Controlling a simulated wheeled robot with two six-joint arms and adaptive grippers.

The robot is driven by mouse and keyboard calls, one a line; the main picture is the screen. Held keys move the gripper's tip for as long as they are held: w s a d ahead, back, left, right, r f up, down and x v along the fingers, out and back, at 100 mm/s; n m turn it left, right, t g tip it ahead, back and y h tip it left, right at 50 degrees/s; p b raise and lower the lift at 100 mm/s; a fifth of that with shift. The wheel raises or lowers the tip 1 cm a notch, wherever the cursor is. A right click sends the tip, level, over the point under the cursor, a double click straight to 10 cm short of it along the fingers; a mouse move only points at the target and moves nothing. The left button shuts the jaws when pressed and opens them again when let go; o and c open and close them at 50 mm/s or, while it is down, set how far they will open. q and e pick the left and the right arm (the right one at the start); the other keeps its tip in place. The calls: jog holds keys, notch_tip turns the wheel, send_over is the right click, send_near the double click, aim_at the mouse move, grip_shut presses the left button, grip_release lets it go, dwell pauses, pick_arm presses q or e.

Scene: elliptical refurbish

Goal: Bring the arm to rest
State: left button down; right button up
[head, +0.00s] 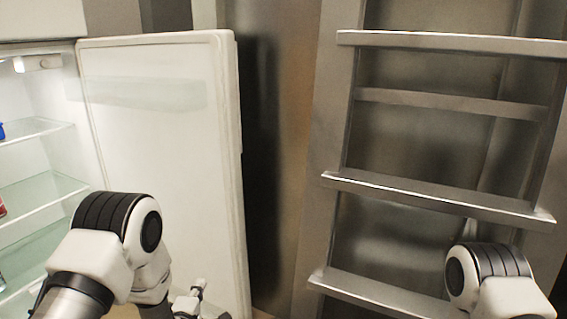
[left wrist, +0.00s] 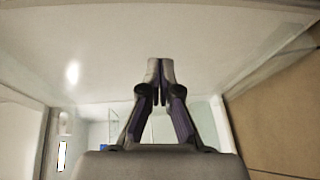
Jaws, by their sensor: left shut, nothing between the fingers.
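My left arm (head: 115,240) comes in from the lower left, in front of the open fridge. My left gripper (left wrist: 160,72) is shut and empty, with its fingertips together in the left wrist view. In the head view, a small part of what looks like that gripper (head: 190,303) shows low down by the fridge door. My right arm (head: 490,280) shows at the lower right, by the metal shelf rack; its gripper is outside the picture.
The white fridge door (head: 165,150) stands open beside the left arm. Glass fridge shelves (head: 40,195) are at the left, with a blue item (head: 2,131) and a red item (head: 2,207) partly cut off. A metal rack (head: 440,195) stands at the right.

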pick_arm(q)
jog(key=s+f+m+g, duration=0.2)
jog(key=s+f+g, duration=0.3)
jog(key=s+f, duration=0.65)
jog(key=s+f+m+g, duration=0.4)
jog(key=s+m+g, duration=0.25)
jog(key=s, duration=0.65)
jog(key=s+f+m+g, duration=0.45)
jog(key=s+m, duration=0.35)
jog(key=s, duration=0.6)
notch_tip(320, 180, up, 25)
jog(key=m+p, duration=0.1)
jog(key=p, duration=2.4)
jog(key=shift+w+a+h, duration=0.15)
jog(key=shift+h, duration=0.15)
jog(key=shift+r+m, duration=0.1)
jog(key=shift+m, duration=0.15)
